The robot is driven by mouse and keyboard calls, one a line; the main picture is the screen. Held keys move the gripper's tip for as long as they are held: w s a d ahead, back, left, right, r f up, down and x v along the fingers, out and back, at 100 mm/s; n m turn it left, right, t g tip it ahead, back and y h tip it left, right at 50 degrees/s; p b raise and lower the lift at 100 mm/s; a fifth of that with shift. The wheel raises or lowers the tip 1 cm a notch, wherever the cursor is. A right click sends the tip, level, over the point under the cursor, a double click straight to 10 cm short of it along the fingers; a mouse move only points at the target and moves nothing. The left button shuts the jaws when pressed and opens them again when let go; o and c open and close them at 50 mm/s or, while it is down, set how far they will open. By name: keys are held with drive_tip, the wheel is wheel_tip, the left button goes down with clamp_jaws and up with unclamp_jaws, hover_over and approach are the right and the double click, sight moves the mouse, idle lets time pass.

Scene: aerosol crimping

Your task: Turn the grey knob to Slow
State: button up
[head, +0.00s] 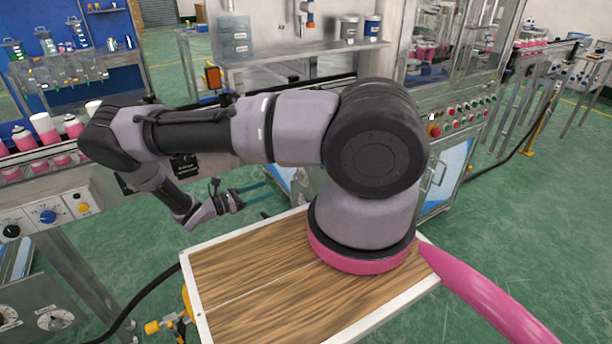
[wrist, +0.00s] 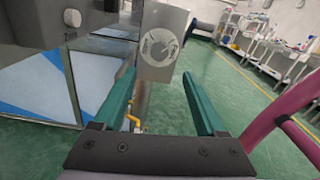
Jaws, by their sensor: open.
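In the wrist view a grey box on a post carries a round pale dial with a grey knob (wrist: 160,46) at its centre. The dial's lettering and the knob's setting are too small to read. My gripper (wrist: 159,76) is open and empty, its two green fingers spread wide apart. The dial shows ahead, between and above the fingertips, and nothing touches the knob. In the head view my gripper (head: 258,189) reaches to the right beyond the wooden top. I cannot make out this dial there; my arm may cover it.
At left, a panel holds a black knob (head: 11,231), a blue knob (head: 48,216) and a yellow button (head: 83,207). Below it are pale dials (head: 55,319). A yellow fitting (wrist: 134,122) sits below the box. Green floor (wrist: 222,88) is open to the box's right.

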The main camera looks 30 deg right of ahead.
sight(295, 179)
drive_tip(key=d, duration=1.1)
drive_tip(key=shift+w+d+f, duration=0.1)
drive_tip(key=shift+w+d, duration=0.05)
drive_tip(key=shift+d, duration=0.15)
clamp_jaws()
